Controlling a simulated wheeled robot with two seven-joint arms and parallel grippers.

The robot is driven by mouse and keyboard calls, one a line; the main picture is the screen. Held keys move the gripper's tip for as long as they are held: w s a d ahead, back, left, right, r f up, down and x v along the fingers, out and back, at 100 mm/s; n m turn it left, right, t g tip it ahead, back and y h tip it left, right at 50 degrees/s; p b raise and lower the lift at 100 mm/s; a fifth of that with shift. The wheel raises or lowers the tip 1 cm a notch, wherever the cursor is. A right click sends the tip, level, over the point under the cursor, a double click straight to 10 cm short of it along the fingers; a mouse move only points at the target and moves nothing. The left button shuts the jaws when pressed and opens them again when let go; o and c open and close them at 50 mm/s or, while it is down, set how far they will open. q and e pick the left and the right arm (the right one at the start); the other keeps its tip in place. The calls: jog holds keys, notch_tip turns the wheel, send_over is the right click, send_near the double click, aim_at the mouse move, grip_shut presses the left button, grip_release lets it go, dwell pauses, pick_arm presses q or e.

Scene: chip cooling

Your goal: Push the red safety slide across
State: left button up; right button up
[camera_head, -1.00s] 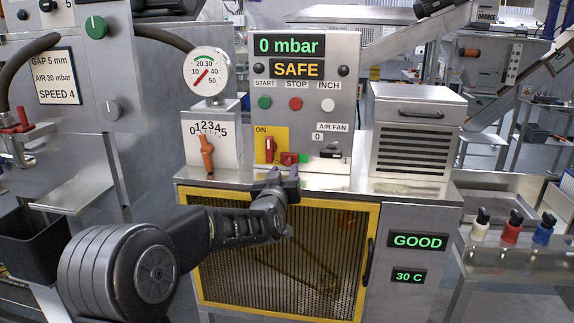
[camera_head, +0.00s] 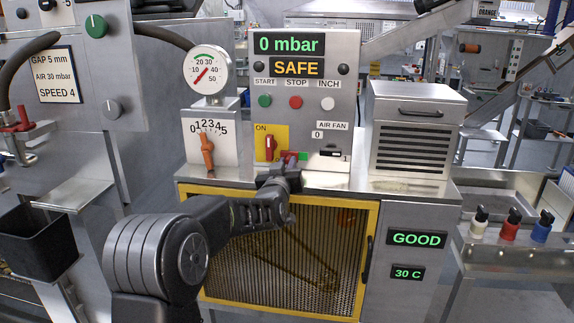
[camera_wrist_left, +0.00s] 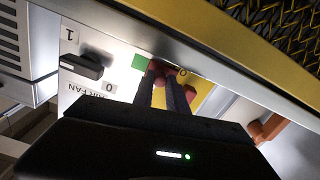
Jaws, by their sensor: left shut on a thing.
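The red safety slide (camera_head: 290,155) sits low on the front of the control panel, just left of a small green patch (camera_head: 303,156). It is partly hidden by my left gripper (camera_head: 287,171), which reaches up to it from below. In the left wrist view, the two dark fingers (camera_wrist_left: 161,88) are shut on the red slide (camera_wrist_left: 157,69), with the green patch (camera_wrist_left: 140,62) beside it. My right gripper is not in view.
A red switch (camera_head: 269,148) on a yellow ON plate stands just left of the slide. The black air fan switch (camera_head: 331,154) is to the right. An orange lever (camera_head: 207,151) is farther left. The yellow-framed mesh door (camera_head: 373,240) is below.

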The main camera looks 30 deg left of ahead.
pick_arm(q)
grip_shut()
dwell(0.6)
jog(key=shift+s+a+f+b, duration=0.1)
jog(key=shift+a+f+b, duration=0.2)
jog(key=shift+b, duration=0.55)
jog(key=shift+s+a+r+b, duration=0.1)
jog(key=shift+a+b, duration=0.15)
jog(key=shift+b, duration=0.15)
jog(key=shift+r, duration=0.2)
jog(key=o, duration=0.7)
grip_release()
jog(key=shift+a, duration=0.15)
